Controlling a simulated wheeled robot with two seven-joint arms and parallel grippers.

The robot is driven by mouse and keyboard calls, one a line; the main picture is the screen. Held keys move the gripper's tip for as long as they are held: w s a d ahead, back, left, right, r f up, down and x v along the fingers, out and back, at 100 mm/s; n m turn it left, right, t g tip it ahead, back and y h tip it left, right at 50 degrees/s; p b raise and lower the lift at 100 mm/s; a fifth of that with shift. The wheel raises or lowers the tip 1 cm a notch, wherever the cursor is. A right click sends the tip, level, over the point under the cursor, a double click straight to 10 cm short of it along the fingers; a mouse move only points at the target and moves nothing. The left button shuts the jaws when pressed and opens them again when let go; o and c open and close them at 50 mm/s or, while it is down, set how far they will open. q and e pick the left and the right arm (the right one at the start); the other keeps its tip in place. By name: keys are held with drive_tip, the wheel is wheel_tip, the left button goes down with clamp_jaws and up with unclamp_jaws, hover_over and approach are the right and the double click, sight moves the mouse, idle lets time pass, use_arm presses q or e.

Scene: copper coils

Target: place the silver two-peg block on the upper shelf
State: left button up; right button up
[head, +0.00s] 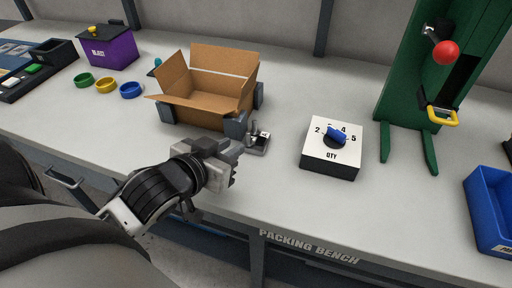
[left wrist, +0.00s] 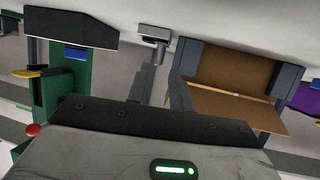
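The silver two-peg block (head: 260,147) stands on the bench just right of the cardboard box's near corner. In the left wrist view the block (left wrist: 153,34) shows beyond the fingertips with a peg pointing toward the gripper; the second peg is not clear there. My left gripper (head: 238,149) is close to the block's left side, low over the bench. In the left wrist view its two fingers (left wrist: 159,84) are apart, with nothing between them. Whether a finger touches the block cannot be told. My right gripper is not in view. I see no upper shelf.
The open cardboard box (head: 212,94), with grey corner braces, stands directly behind the gripper. A white QTY dial box (head: 330,160) is to the right. A green press (head: 420,80) and blue bin (head: 490,210) stand farther right. Bench between block and dial is clear.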

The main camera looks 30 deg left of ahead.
sight(247, 135)
use_arm(q)
drive_tip(key=x, duration=0.4)
drive_tip(key=shift+w+r, duration=0.2)
drive_tip(key=shift+r, duration=0.1)
drive_tip(key=shift+w+f, duration=0.25)
drive_tip(key=shift+w, duration=0.3)
clamp_jaws()
drive_tip(key=shift+r+p, duration=0.15)
drive_tip(key=shift+p, duration=0.2)
